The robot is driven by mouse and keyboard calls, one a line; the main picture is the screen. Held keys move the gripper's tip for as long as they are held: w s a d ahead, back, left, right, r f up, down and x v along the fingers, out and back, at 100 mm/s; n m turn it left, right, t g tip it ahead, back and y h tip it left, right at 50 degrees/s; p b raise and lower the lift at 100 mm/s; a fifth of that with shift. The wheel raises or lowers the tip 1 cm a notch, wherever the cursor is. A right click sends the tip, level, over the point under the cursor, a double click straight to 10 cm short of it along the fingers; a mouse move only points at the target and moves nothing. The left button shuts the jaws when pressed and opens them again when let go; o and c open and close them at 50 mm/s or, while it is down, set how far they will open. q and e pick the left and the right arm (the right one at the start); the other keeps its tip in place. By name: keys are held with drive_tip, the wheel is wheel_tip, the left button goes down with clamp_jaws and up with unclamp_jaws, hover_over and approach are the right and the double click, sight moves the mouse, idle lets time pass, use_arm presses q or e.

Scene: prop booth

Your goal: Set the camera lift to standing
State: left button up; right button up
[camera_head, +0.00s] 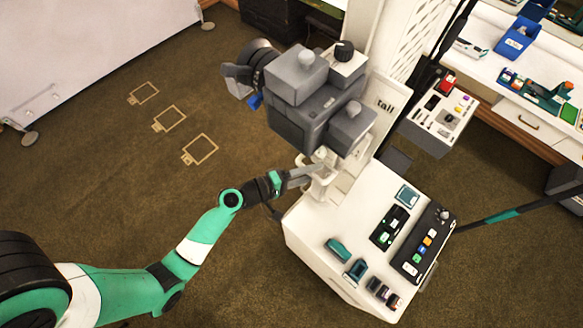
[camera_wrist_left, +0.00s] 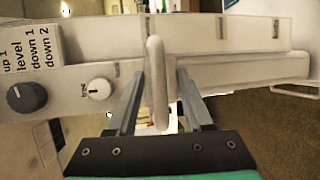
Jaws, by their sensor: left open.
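The camera lift is a pale upright column (camera_head: 376,100) carrying a bulky grey camera (camera_head: 315,105). A label on the column in the head view seems to read "tall". My left gripper (camera_head: 312,172) is at a pale fitting low on the column, below the camera. In the left wrist view, a pale upright handle (camera_wrist_left: 157,80) stands between the two open fingers of my left gripper (camera_wrist_left: 161,82). A slotted pale rail (camera_wrist_left: 245,70) with dark marks runs behind it. My right gripper does not show.
A white console (camera_head: 312,250) with button panels stands below the lift. The left wrist view shows a dark knob (camera_wrist_left: 27,97) beside "up 1, level, down 1, down 2" and a small white knob (camera_wrist_left: 98,88). A white bench (camera_head: 490,60) is at right.

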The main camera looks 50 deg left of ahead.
use_arm(q)
drive_tip(key=p+v, duration=0.5)
drive_tip(key=v, duration=0.6)
drive_tip(key=shift+s, duration=0.25)
drive_tip(key=shift+r, duration=0.1)
